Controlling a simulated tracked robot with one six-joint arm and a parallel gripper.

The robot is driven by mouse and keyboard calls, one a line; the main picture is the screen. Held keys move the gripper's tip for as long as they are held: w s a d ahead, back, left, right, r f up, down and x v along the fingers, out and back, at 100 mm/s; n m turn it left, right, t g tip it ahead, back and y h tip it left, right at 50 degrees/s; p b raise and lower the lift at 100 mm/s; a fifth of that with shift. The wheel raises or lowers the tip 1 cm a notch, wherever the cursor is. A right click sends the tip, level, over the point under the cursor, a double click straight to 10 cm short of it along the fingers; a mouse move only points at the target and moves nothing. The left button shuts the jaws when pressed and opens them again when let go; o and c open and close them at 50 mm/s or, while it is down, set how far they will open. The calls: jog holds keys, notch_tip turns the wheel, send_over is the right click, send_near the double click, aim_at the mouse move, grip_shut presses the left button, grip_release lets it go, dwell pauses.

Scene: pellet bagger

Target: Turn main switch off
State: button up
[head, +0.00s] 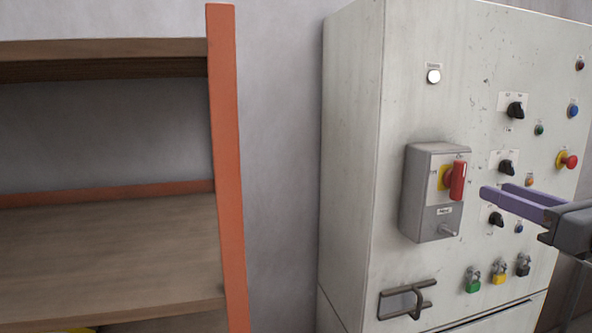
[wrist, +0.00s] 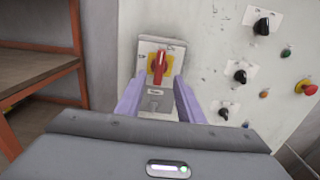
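The main switch is a red handle (head: 458,181) on a yellow plate, mounted on a grey box (head: 420,190) on the front of a pale cabinet. The handle stands upright; it also shows in the wrist view (wrist: 159,66), near the middle, on its yellow plate. My gripper (head: 496,190) is to the right of the switch in the head view, its two purple fingers pointing toward the box. In the wrist view my gripper (wrist: 157,90) is open, with the handle ahead between the fingertips. Nothing is held, and the fingers appear apart from the handle.
Black selector knobs (head: 507,167), small buttons and a red mushroom button (head: 568,160) sit on the cabinet (head: 350,150) right of the switch. Several padlocks (head: 498,272) and a dark handle (head: 408,299) are below. An orange-framed shelf (head: 228,170) stands left, with a gap between.

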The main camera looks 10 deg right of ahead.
aim_at(463, 179)
jog(key=shift+w+a, duration=0.1)
jog(key=shift+w, duration=4.5)
jog(key=shift+c, duration=0.6)
jog(key=c, duration=0.6)
